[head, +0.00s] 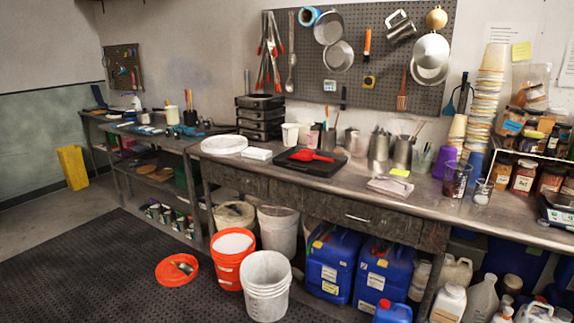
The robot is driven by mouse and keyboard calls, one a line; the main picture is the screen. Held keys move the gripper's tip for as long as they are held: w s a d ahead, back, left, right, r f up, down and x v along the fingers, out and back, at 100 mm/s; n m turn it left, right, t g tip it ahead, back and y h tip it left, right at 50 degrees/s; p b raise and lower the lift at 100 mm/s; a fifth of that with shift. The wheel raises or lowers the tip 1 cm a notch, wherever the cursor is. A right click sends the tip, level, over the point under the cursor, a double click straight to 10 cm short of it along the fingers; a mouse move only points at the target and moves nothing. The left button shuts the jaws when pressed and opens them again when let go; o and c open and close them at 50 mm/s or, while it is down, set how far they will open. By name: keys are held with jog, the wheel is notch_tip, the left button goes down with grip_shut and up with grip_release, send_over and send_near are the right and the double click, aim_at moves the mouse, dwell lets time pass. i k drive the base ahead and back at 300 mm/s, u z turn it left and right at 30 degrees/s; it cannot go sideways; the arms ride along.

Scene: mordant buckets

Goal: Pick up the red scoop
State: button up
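The red scoop (306,155) lies on a black tray (291,164) on the metal workbench, near the middle of the head view. Its handle points to the right. It rests flat and nothing covers it. My gripper does not show in the head view.
The workbench (251,171) has a white round plate (224,145) left of the tray and metal pitchers (378,148) to the right. Folded cloths (390,187) lie at the front edge. Buckets (265,285) and blue jerrycans (332,265) stand below. The dark floor mat (90,260) is mostly clear.

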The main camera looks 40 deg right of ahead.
aim_at(312, 158)
jog(key=k, duration=0.3)
jog(key=u, duration=0.45)
jog(key=i, duration=1.95)
jog(key=z, duration=0.4)
jog(key=i, duration=0.65)
jog(key=z, duration=0.9)
jog(key=i, duration=0.75)
jog(key=z, duration=0.45)
